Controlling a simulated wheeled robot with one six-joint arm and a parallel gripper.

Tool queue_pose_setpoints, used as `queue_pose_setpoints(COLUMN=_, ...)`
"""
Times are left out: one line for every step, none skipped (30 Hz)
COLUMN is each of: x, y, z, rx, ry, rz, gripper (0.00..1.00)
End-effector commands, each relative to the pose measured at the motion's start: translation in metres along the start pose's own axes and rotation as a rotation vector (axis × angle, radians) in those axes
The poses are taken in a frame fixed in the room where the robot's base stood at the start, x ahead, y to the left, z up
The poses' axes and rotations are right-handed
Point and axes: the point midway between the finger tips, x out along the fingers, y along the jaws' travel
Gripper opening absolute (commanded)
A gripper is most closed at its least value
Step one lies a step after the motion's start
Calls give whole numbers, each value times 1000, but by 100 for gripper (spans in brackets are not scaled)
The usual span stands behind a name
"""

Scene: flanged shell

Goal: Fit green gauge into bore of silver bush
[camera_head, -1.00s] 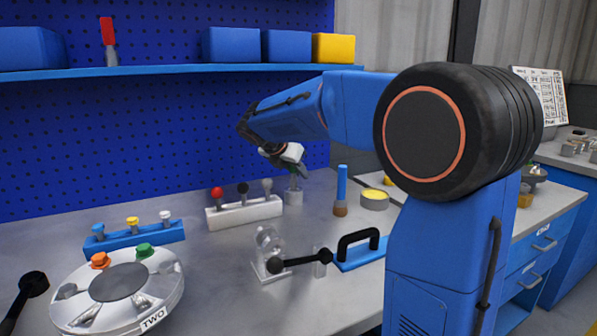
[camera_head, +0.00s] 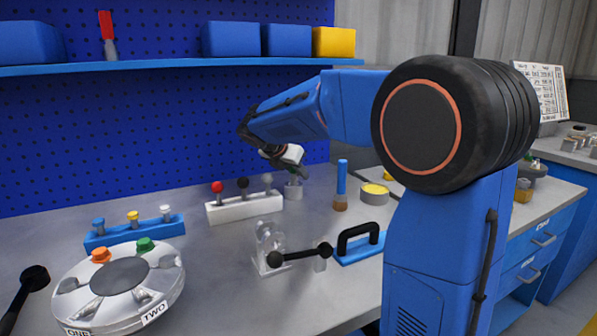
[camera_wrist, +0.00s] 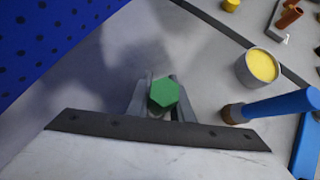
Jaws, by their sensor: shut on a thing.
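The green gauge (camera_wrist: 164,92) shows its hexagonal head in the wrist view, between the two fingers of my gripper (camera_wrist: 161,98). My gripper is shut on it. In the head view my gripper (camera_head: 297,172) points down just above a small silver bush (camera_head: 293,192), which stands on the bench beside the right end of a white block. The gauge's lower part and the bore are hidden, so I cannot tell whether the gauge is inside the bore.
The white block (camera_head: 243,208) carries red, black and grey knobs. A blue-handled brush (camera_head: 341,180) and a yellow-topped tin (camera_head: 374,194) stand to the right. A toggle clamp (camera_head: 272,258), a blue rack (camera_head: 134,232) and a flanged shell (camera_head: 165,290) are nearer.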

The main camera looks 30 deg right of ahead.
Motion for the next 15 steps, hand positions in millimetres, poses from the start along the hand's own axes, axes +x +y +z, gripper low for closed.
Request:
queue_pose_setpoints(x=1, y=0, z=-1, rx=0, ry=0, rz=0, gripper=0)
queue_pose_setpoints(x=1, y=0, z=-1, rx=0, ry=0, rz=0, gripper=0)
queue_pose_setpoints(x=2, y=0, z=-2, rx=0, ry=0, rz=0, gripper=0)
queue_pose_setpoints(x=2, y=0, z=-2, rx=0, ry=0, rz=0, gripper=0)
queue_pose_setpoints(x=2, y=0, z=-2, rx=0, ry=0, rz=0, gripper=0)
queue_pose_setpoints(x=3, y=0, z=-3, rx=0, ry=0, rz=0, gripper=0)
queue_pose_setpoints(x=3, y=0, z=-3, rx=1, ry=0, rz=0, gripper=0)
queue_pose_setpoints(x=4, y=0, z=-4, rx=1, ry=0, rz=0, gripper=0)
queue_pose_setpoints(x=4, y=0, z=-4, rx=0, ry=0, rz=0, gripper=0)
queue_pose_setpoints(x=5, y=0, z=-5, rx=0, ry=0, rz=0, gripper=0)
queue_pose_setpoints(x=5, y=0, z=-5, rx=0, ry=0, rz=0, gripper=0)
queue_pose_setpoints(x=6, y=0, z=-6, rx=0, ry=0, rz=0, gripper=0)
queue_pose_setpoints(x=6, y=0, z=-6, rx=0, ry=0, rz=0, gripper=0)
queue_pose_setpoints(x=7, y=0, z=-6, rx=0, ry=0, rz=0, gripper=0)
queue_pose_setpoints(x=7, y=0, z=-7, rx=0, ry=-1, rz=0, gripper=0)
